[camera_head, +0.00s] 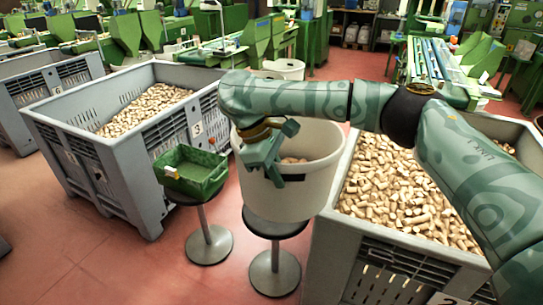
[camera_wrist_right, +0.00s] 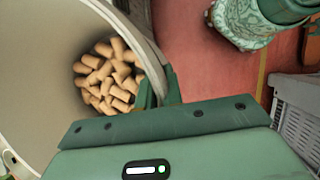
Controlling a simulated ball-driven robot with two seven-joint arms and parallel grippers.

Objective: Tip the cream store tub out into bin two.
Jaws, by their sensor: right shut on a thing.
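The cream tub (camera_head: 310,190) is upright at a round black-topped stool, with corks in its bottom. My right gripper (camera_head: 270,163) is shut on the tub's near left rim. In the right wrist view the tub's inner wall (camera_wrist_right: 40,70) and a pile of tan corks (camera_wrist_right: 108,78) show beside the finger. Bin two (camera_head: 345,262) is the large grey bin at right, nearly full of corks; its label is partly cut off at the bottom edge. My right arm crosses over this bin and hides part of it. My left gripper is not in view.
A green crate (camera_head: 190,181) stands on another stool just left of the tub. A grey bin marked 3 (camera_head: 125,170) with corks is behind it. Another tub (camera_head: 290,68) and green machines are at the back. The red floor at front left is clear.

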